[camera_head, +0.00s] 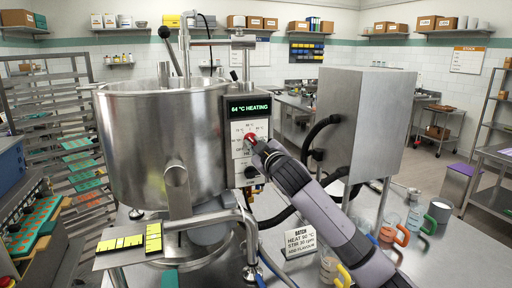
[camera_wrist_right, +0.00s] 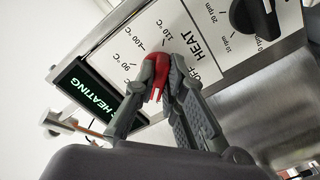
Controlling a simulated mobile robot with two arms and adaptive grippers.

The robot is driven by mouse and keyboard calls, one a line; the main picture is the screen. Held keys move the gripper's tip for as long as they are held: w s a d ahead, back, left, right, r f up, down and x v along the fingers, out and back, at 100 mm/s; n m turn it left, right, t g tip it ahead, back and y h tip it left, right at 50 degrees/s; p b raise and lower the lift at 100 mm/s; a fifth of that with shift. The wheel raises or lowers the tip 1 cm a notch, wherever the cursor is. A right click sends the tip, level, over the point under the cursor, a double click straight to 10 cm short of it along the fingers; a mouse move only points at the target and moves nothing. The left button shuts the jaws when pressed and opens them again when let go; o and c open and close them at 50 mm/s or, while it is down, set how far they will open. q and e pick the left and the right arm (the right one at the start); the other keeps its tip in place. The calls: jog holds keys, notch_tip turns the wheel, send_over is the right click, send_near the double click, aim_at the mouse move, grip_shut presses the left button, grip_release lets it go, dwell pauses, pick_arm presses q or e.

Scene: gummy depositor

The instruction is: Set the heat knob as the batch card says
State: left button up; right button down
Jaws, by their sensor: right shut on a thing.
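The red heat knob (camera_head: 250,138) is on the white panel of the control box (camera_head: 234,112), below a green display that reads 64 °C HEATING. My right gripper (camera_head: 257,144) is at the knob. In the right wrist view its fingers (camera_wrist_right: 164,82) are shut on both sides of the red knob (camera_wrist_right: 156,70). Marks for 90, 100 and 110 °C and OFF show around it; which mark it points at cannot be told. The batch card (camera_head: 300,241) stands on the table with small lines for heat, stir and flavour; its numbers are hard to read. My left gripper is out of view.
A large steel kettle (camera_head: 150,150) stands left of the control box. A black stir knob (camera_wrist_right: 255,18) is beside the heat knob. A tall steel box (camera_head: 362,120) and black hoses are to the right. Handled cups and bottles (camera_head: 414,215) stand at the table's right.

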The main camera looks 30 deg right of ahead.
jog(key=shift+w+a+f+m+p, duration=0.15)
jog(key=shift+m+p, duration=0.45)
jog(key=shift+m, duration=2.2)
jog(key=shift+s+a+r+m+p, duration=0.1)
jog(key=shift+m+p, duration=0.55)
jog(key=shift+m, duration=2.15)
jog(key=shift+w+a+f+m+p, duration=0.15)
jog(key=shift+m+p, duration=0.45)
jog(key=shift+m, duration=2.2)
jog(key=shift+s+r, duration=0.1)
jog(key=c, duration=1.7)
grip_release()
jog(key=shift+o, duration=0.2)
jog(key=shift+r, duration=0.1)
jog(key=shift+s, duration=0.1)
jog(key=v, duration=1.1)
jog(key=shift+s, duration=0.4)
